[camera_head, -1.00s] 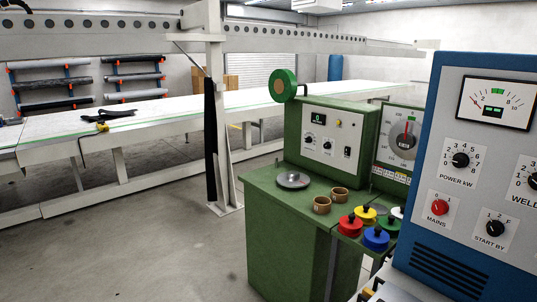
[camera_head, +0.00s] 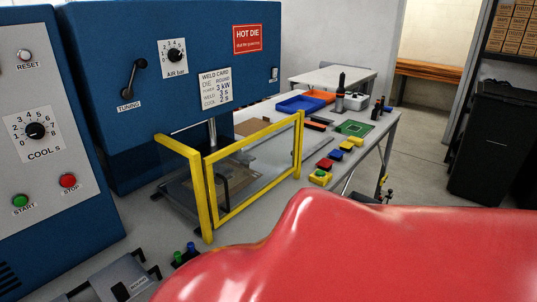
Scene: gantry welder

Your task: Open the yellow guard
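The yellow guard (camera_head: 255,136) stands upright around the die area on the front of the blue machine (camera_head: 110,60). It is a yellow frame with clear panels, and its front panel stands across the front and looks closed. A dark handle (camera_head: 225,181) shows at the left part of the front panel. Behind the panel are a metal rod (camera_head: 212,132) and a flat plate on the bed. Neither of my grippers can be made out in this view.
A large glossy red shape (camera_head: 370,255) fills the lower right foreground and hides the floor there. A bench behind holds a blue tray (camera_head: 300,104), an orange tray and several coloured blocks. A control panel (camera_head: 38,150) stands at the left. A black bin (camera_head: 490,150) stands at the right.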

